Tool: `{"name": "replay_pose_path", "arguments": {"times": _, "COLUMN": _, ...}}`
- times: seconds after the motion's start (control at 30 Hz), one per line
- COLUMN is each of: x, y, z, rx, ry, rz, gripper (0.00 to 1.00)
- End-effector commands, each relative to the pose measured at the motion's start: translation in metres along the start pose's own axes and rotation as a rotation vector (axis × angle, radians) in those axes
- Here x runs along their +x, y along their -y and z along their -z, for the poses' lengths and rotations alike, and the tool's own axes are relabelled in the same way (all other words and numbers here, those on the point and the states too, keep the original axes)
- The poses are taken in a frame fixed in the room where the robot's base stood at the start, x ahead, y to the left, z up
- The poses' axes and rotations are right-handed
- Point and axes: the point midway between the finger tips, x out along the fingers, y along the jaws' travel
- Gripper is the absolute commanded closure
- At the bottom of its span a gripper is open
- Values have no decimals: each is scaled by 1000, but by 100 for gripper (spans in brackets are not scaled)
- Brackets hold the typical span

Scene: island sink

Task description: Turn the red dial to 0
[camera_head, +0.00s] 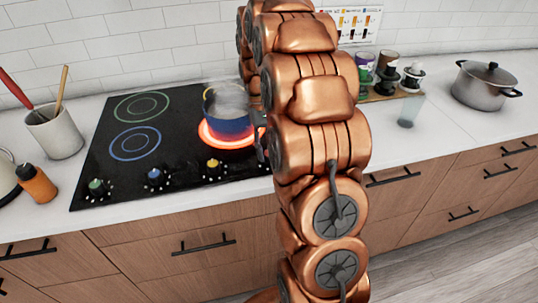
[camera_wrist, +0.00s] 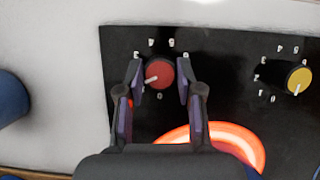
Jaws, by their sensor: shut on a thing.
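The red dial (camera_wrist: 160,73) sits on the black cooktop in the wrist view, with white numbers around it. Its white pointer mark points left and slightly down; the 0 is printed just below the dial. Some numbers near the left finger are hidden. My gripper (camera_wrist: 161,76) has one finger on each side of the dial and is shut on it. In the head view my arm hides the red dial and most of the gripper.
A blue pot (camera_head: 228,110) stands on a glowing red burner (camera_wrist: 215,140), close to my gripper. Yellow (camera_head: 213,168), blue (camera_head: 154,177) and green (camera_head: 97,188) dials line the cooktop's front. A steel pot (camera_head: 482,88) stands far right.

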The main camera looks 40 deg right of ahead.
Motion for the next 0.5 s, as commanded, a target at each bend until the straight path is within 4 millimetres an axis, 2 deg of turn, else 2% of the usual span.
{"name": "replay_pose_path", "arguments": {"times": 0.5, "x": 1, "y": 3, "z": -2, "rx": -456, "ry": 2, "rz": -189, "gripper": 99}}
